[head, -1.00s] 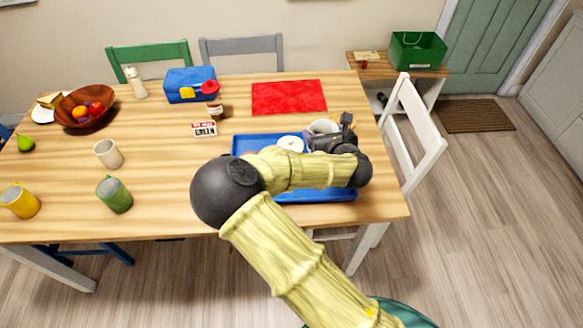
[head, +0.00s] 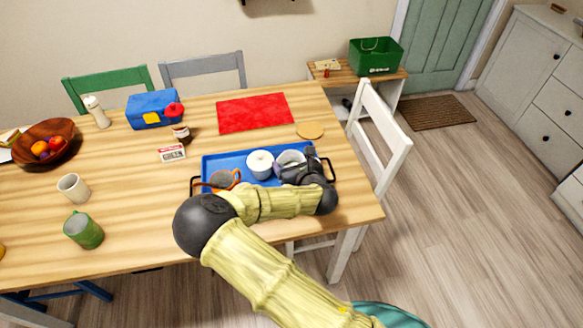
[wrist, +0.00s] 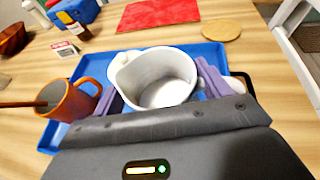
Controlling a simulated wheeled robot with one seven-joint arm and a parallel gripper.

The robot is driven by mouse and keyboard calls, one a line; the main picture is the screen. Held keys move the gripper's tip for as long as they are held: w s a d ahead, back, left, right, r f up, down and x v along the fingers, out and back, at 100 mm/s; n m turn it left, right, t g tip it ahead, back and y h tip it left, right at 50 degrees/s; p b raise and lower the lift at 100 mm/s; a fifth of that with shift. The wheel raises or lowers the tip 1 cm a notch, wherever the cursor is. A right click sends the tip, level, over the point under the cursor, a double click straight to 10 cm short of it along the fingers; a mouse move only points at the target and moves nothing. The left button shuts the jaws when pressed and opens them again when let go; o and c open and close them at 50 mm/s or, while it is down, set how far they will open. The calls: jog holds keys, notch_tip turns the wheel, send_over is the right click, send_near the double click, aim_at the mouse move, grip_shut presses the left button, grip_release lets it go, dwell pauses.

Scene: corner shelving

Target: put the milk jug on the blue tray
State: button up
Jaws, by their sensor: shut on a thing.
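The milk jug (wrist: 160,80) is a white, open-topped vessel, empty-looking inside. My gripper (wrist: 163,88) is shut on it, with a purple finger pad at either side. The wrist view shows blue tray (wrist: 212,52) behind and beside the jug. The jug looks upright and low over the tray; I cannot tell whether its base touches.
A round wooden disc (head: 310,130) and a red mat (head: 254,113) lie behind.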

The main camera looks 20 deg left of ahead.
jog(key=shift+f, duration=1.15)
jog(key=shift+f, duration=0.1)
jog(key=o, duration=1.7)
jog(key=v, duration=1.2)
jog(key=shift+b, duration=0.4)
jog(key=shift+a, duration=0.1)
